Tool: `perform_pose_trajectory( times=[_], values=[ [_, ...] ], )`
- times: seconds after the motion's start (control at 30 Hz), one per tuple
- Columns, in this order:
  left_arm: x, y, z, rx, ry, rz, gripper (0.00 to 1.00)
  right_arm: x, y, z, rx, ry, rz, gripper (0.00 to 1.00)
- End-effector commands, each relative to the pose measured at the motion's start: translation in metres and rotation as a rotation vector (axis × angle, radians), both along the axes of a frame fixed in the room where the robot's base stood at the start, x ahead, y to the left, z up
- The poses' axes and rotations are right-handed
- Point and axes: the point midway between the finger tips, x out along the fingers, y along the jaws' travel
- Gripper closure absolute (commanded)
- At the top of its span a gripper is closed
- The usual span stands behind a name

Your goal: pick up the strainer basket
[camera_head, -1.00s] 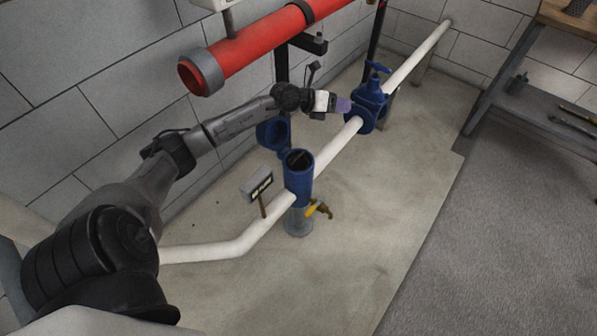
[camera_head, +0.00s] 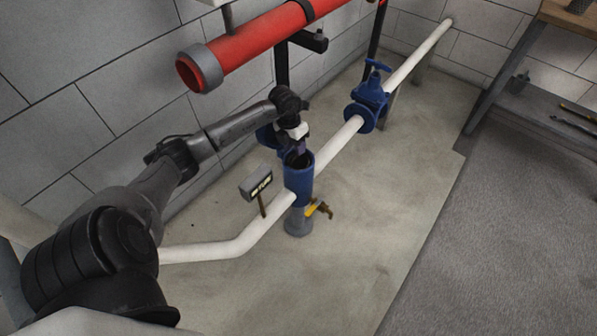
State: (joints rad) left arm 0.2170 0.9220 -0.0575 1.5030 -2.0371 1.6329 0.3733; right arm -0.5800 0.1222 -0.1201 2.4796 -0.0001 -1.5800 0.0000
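The blue strainer housing (camera_head: 299,186) stands upright on the white pipe with its top open. Its blue lid (camera_head: 266,138) is swung back behind it, partly hidden by my arm. My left gripper (camera_head: 298,153) points down at the mouth of the housing, its tips at or just inside the rim. The inside is dark and mostly covered by the gripper, so I cannot make out a basket in it or whether the fingers are open or shut. A dark mesh-like object (camera_head: 580,5) on the bench at the top right is cut by the frame edge. My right gripper is not in view.
A blue valve (camera_head: 369,101) sits farther along the white pipe (camera_head: 337,144). A small sign (camera_head: 257,184) and a yellow-handled tap (camera_head: 318,208) flank the housing. A red pipe (camera_head: 262,41) runs above. The bench (camera_head: 567,18) is at the top right. Floor to the right is clear.

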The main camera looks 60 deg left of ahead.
Motion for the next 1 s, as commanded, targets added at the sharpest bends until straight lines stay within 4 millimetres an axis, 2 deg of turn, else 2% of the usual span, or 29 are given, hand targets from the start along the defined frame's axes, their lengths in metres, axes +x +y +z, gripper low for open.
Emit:
perform_pose_trajectory(
  times=[0.17,0.43,0.73,1.0],
  values=[
    [0.001,-0.002,-0.012,-0.001,0.0,0.0,0.61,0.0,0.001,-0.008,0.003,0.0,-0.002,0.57],
    [0.003,-0.008,-0.047,-0.003,-0.002,0.001,0.61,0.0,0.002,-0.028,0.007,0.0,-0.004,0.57],
    [0.004,-0.009,-0.049,0.0,-0.002,0.0,0.61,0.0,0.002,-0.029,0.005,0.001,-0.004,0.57],
    [0.004,-0.009,-0.049,0.0,-0.002,0.0,0.87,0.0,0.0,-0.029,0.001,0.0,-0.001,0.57]
  ],
)
